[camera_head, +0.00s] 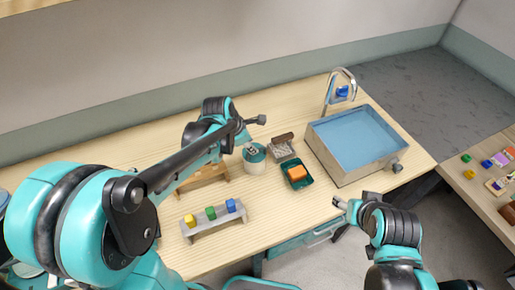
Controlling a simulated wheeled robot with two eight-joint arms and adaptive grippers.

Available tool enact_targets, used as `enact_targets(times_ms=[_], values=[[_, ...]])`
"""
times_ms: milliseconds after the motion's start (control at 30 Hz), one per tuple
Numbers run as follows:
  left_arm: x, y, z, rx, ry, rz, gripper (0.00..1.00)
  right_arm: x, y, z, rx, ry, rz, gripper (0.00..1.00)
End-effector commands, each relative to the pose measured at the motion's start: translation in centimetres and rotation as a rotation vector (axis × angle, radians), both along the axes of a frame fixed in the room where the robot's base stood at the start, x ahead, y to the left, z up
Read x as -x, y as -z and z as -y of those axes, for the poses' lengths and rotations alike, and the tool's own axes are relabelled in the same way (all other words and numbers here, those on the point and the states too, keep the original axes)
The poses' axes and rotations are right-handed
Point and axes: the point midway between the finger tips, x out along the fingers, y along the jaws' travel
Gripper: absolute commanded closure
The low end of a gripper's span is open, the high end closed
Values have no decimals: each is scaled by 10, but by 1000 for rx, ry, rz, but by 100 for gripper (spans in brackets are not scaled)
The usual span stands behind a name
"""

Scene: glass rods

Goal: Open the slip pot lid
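A small round teal pot (254,168), which looks like the slip pot, stands on the wooden table right of my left arm. Its top is pale with a small grey piece on it; I cannot tell the lid's exact shape. My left gripper (250,128) is just above and behind the pot in the picture, apart from the pale top as far as I can see. My own dark arm link partly hides it, so its opening is unclear. My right gripper (340,218) is open and empty at the table's front edge, below the basin.
A blue-lined basin (322,158) with a tap (331,88) stands at right. A teal tray (291,182) with an orange block and a brown-and-grey block (281,147) lie beside the pot. A grey rack (216,224) holds coloured blocks; a wooden stand (203,176) is behind it.

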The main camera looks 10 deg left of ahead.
Motion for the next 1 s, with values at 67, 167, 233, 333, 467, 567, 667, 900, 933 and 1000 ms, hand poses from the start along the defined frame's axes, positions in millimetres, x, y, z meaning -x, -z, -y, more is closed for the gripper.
enact_targets(times_ms=[67,167,233,333,467,567,667,900,933,1000], values=[[-6,16,3,0,1,0,68,0,7,0,0,0,0,42],[-11,29,6,-1,1,1,68,0,11,0,0,0,0,42],[-15,36,8,-1,1,1,68,0,13,0,0,0,0,42],[-17,42,10,-1,1,1,68,0,15,0,0,0,0,42],[-18,45,10,-1,1,1,68,0,15,0,0,0,0,42],[-18,44,10,-1,1,1,68,0,15,0,0,0,0,42],[-18,44,10,-1,1,1,74,0,15,0,0,0,0,42],[-18,44,10,-1,1,1,100,0,15,0,0,0,0,42],[-18,44,10,-1,1,1,100,0,15,0,0,0,0,42],[-18,44,10,0,1,0,100,0,15,0,0,0,0,42]])
